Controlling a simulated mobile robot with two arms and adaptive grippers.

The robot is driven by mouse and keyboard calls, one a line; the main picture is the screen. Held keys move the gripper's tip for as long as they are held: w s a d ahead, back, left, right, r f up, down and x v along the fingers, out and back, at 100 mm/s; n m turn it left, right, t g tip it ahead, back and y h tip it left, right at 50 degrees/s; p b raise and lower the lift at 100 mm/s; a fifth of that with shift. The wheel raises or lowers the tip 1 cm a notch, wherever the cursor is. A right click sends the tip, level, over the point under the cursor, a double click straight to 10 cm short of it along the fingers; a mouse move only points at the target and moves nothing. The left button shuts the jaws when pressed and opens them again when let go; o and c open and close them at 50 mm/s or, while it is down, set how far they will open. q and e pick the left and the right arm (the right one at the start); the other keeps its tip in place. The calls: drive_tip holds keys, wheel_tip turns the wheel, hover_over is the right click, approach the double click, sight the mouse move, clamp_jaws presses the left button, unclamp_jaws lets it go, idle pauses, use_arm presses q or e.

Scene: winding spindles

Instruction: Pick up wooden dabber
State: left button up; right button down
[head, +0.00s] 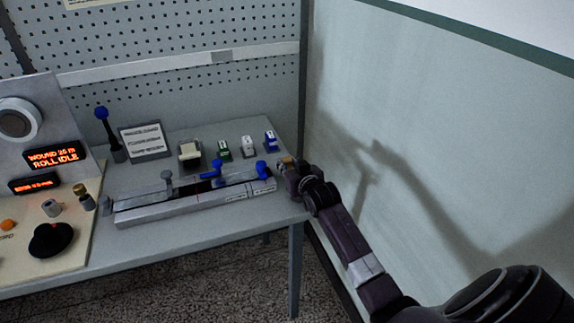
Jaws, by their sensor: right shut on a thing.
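My right gripper (289,170) is at the right end of the table, just right of the long metal fixture. It is shut on a small tan, wood-coloured piece (287,160), which looks like the wooden dabber. Only the top of this piece shows; the gripper fingers hide the rest. I cannot tell whether it still touches the table. My left gripper is not in view.
The long metal fixture (185,205) with blue knobs lies left of the gripper. Behind it stand small blocks (247,145) and a sign (146,142). A control panel (45,225) is at left. A wall (430,130) stands close at right.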

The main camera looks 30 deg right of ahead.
sight(287, 159)
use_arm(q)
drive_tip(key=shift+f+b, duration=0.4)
use_arm(e)
wheel_tip(287, 159, up, 20)
idle(2.1)
